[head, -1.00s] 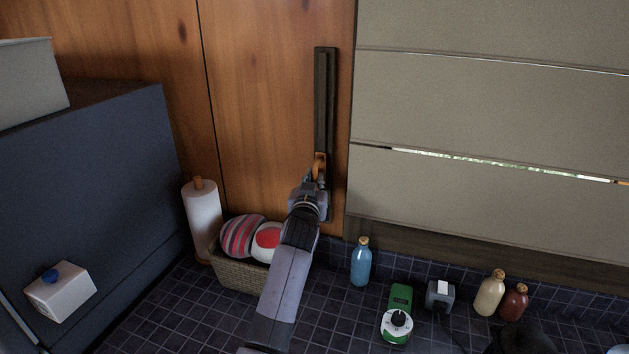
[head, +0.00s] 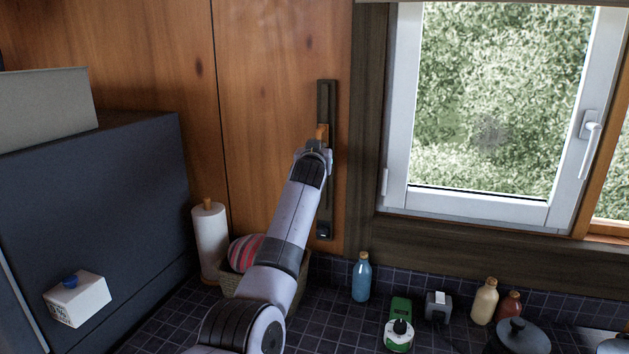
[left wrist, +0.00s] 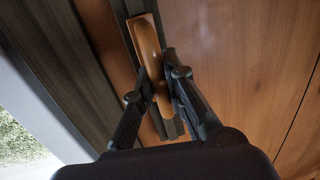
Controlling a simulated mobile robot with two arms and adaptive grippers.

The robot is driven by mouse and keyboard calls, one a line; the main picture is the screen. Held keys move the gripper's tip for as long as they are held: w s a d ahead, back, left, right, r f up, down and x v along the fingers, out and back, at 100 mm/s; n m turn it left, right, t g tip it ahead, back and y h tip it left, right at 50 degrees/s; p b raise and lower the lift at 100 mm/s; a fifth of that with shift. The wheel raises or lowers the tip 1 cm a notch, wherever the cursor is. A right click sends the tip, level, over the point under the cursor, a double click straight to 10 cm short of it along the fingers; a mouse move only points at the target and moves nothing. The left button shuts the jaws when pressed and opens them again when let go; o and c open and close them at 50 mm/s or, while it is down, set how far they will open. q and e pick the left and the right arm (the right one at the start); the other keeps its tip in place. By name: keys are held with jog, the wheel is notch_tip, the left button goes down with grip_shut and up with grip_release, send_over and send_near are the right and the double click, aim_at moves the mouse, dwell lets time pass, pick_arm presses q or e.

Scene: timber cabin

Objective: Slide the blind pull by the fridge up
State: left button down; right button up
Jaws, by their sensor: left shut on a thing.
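The blind pull is an orange-brown wooden handle (head: 322,132) on a dark vertical track (head: 326,190) on the wood wall, left of the window. It sits in the upper part of the track. My left gripper (head: 318,150) is at the handle, its arm rising from below. In the left wrist view, the gripper's two fingers (left wrist: 158,90) are closed on either side of the handle (left wrist: 150,52). The blind is up, with only a thin strip (head: 490,2) at the top edge, and the window (head: 500,110) shows. The fridge (head: 95,190) is at the left. My right gripper is out of view.
A white carton (head: 80,298) is at the left.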

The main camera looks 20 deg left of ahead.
pick_arm(q)
notch_tip(320, 180, up, 9)
jog(key=p, duration=0.3)
jog(key=shift+r+p, duration=0.1)
jog(key=shift+p, duration=0.2)
jog(key=shift+r+p, duration=0.35)
jog(key=shift+r, duration=0.55)
jog(key=c, duration=2.1)
grip_release()
jog(key=shift+s+r, duration=0.1)
jog(key=o, duration=0.5)
jog(key=shift+f, duration=0.2)
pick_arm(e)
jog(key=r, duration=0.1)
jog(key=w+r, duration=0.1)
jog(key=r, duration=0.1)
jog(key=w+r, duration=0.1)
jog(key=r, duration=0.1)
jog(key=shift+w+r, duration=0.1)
pick_arm(q)
jog(key=shift+f, duration=0.1)
